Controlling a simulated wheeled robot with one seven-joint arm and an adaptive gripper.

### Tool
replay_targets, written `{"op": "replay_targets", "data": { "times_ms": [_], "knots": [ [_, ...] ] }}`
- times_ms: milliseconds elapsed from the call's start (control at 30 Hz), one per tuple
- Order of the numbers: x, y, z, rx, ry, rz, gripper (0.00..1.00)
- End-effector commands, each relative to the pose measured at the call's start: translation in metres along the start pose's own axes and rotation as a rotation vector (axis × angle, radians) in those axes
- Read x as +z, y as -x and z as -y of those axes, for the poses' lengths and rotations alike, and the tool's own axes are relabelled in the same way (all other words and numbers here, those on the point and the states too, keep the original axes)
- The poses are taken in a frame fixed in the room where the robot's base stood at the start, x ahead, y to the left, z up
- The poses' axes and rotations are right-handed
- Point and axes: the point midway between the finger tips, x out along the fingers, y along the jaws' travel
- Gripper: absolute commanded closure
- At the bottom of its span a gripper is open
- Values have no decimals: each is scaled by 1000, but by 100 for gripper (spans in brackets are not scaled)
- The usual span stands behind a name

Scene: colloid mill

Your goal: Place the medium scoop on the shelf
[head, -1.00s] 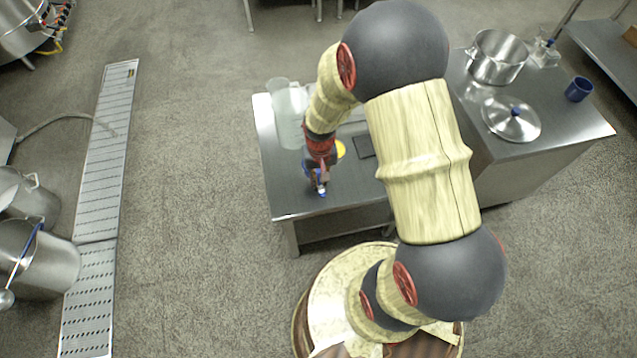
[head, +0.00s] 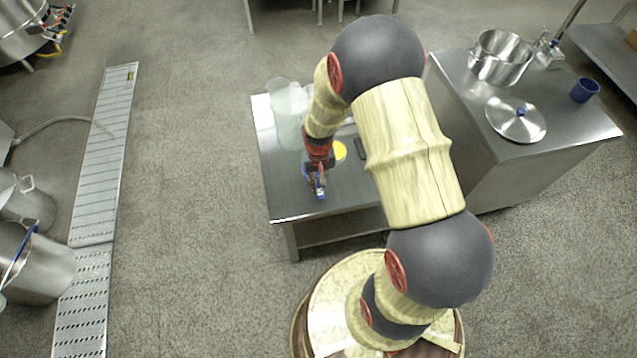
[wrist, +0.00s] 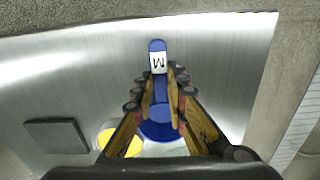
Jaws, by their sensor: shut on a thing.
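The medium scoop is blue with a white label marked M on its handle (wrist: 158,62). My gripper (wrist: 159,88) is shut on this handle, with a finger on each side. The blue bowl of the scoop (wrist: 160,130) shows between the fingers, nearer the wrist. In the head view my gripper (head: 316,183) is over the front left part of the steel table (head: 290,204), with a bit of the blue scoop (head: 321,195) at its tip. I cannot tell whether the scoop touches the tabletop. A lower shelf (head: 342,230) shows in part under the table.
A yellow round thing (head: 340,151) and a dark flat block (wrist: 56,135) lie on the table. Translucent containers (head: 284,100) stand at its back left. To the right a counter holds a pot (head: 500,58), a lid (head: 516,122) and a blue cup (head: 584,90). Open floor lies left.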

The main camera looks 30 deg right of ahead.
Motion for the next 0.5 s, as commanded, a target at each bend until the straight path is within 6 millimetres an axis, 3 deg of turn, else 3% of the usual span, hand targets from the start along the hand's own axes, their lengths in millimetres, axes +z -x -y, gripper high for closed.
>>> {"op": "replay_targets", "data": {
  "times_ms": [33, 67, 100, 367, 500],
  "knots": [
    [0, -2, 0, 0, 0, 1, 100],
    [0, -3, 0, 0, 0, 1, 86],
    [0, -2, 0, 0, 0, 1, 83],
    [0, -2, 0, 0, 0, 1, 68],
    [0, -2, 0, 0, 0, 1, 68]
  ]
}}
